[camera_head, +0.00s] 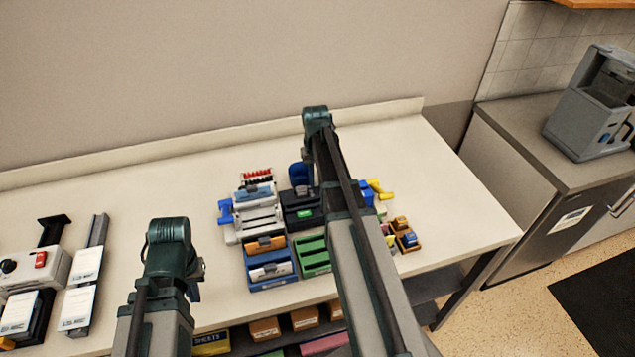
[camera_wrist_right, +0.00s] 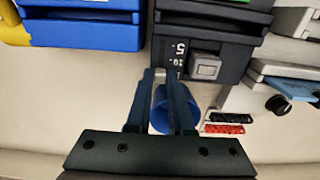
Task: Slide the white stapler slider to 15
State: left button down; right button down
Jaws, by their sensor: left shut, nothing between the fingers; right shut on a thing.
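A dark stapler (camera_wrist_right: 218,40) with a printed scale reading 5, 10 and a partly covered mark fills the upper middle of the right wrist view. A light grey square knob (camera_wrist_right: 205,67) sits beside the scale. My right gripper (camera_wrist_right: 160,74) is at the stapler's near edge, left of that knob, shut on a small pale slider piece (camera_wrist_right: 160,78) between its fingertips. The fingers cover the end of the scale. In the head view the dark stapler (camera_head: 300,212) is partly behind my right arm, which hides the gripper. My left gripper (camera_head: 195,291) is shut and empty near the table's front edge.
A blue cup-like object (camera_wrist_right: 182,115) stands behind the right fingers. A blue tray (camera_wrist_right: 85,30) is left of the stapler, and a pale device with a black knob (camera_wrist_right: 278,104) is right. The table (camera_head: 150,190) is clear at left centre.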

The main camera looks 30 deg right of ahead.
jog(key=shift+w+d, duration=0.1)
jog(key=shift+w, duration=0.15)
jog(key=c, duration=1.1)
grip_release()
pick_arm(q)
jog(key=shift+r, duration=0.15)
pick_arm(e)
jog(key=shift+r, duration=0.2)
